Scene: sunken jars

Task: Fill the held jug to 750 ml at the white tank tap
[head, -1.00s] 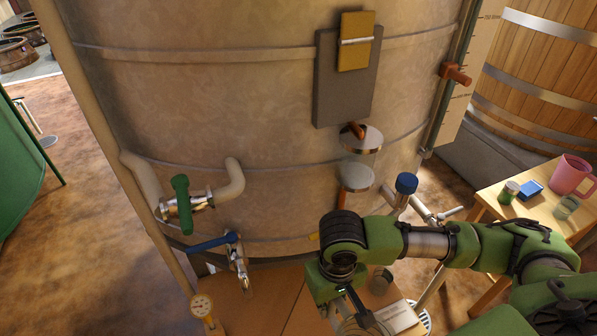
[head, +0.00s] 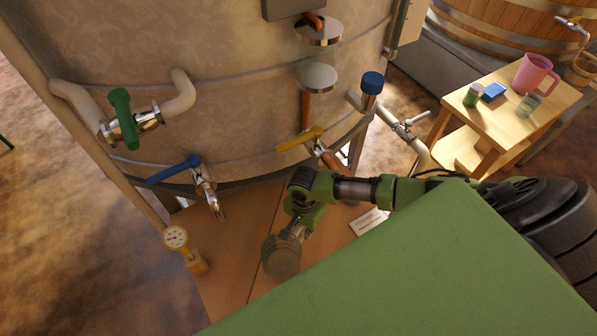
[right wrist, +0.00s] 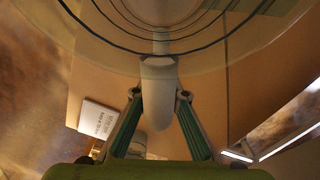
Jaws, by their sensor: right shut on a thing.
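A clear jug (head: 282,258) with dark ring marks is in my right gripper (head: 292,232). The gripper is shut on its pale handle (right wrist: 158,88), and the jug's clear body (right wrist: 235,50) fills the top of the right wrist view. I cannot tell whether it holds liquid. The big pale tank (head: 230,70) stands behind. A tap with a blue lever (head: 172,169) has its spout (head: 216,207) up and left of the jug, apart from it. A tap with a yellow lever (head: 300,139) is above and right of the jug. My left gripper is out of view.
A valve with a green handle (head: 123,118) and a dial gauge (head: 175,238) are at the left. A white card (head: 369,221) lies right of the jug. A wooden table (head: 500,130) at the right bears a pink jug (head: 533,73) and small items.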

